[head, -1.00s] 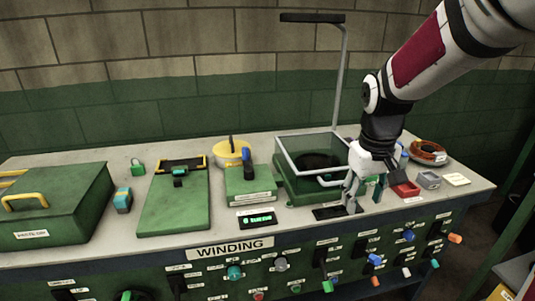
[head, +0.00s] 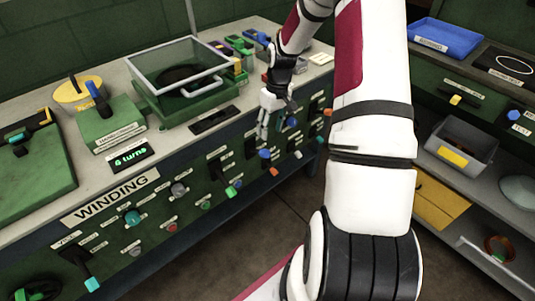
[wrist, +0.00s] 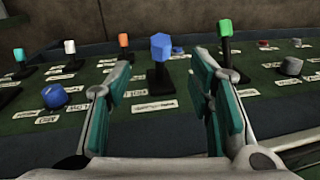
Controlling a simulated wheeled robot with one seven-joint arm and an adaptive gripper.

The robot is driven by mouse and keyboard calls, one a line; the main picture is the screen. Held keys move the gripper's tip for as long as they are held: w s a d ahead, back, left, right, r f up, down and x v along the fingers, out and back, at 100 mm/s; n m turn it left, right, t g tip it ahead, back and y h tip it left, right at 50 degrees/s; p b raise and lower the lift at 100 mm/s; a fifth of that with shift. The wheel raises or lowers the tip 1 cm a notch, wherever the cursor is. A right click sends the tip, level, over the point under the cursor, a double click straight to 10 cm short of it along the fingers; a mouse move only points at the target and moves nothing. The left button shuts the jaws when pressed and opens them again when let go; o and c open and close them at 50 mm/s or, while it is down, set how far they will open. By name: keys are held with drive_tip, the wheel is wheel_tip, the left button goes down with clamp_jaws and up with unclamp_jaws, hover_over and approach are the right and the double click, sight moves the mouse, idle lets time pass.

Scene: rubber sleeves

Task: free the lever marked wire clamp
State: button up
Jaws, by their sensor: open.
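My gripper (head: 270,128) is open in front of the right part of the winding bench's front panel, fingers toward it. In the wrist view a blue-capped lever (wrist: 160,58) on a black stem stands between and beyond the fingertips, apart from both fingers. A green-capped lever (wrist: 225,38) stands close behind the right finger. Orange (wrist: 123,42), white (wrist: 69,48) and cyan (wrist: 19,56) capped levers stand to the left. The small labels are too blurred to read, so I cannot tell which lever is marked wire clamp.
On the bench are a glass-sided box (head: 178,70) and a green block (head: 110,125). A shelf unit with a grey bin (head: 466,150) stands at the right.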

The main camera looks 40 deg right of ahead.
sight(267, 152)
drive_tip(key=f, duration=0.4)
drive_tip(key=a+f, duration=0.1)
drive_tip(key=f, duration=0.7)
drive_tip(key=shift+a, duration=0.4)
clamp_jaws()
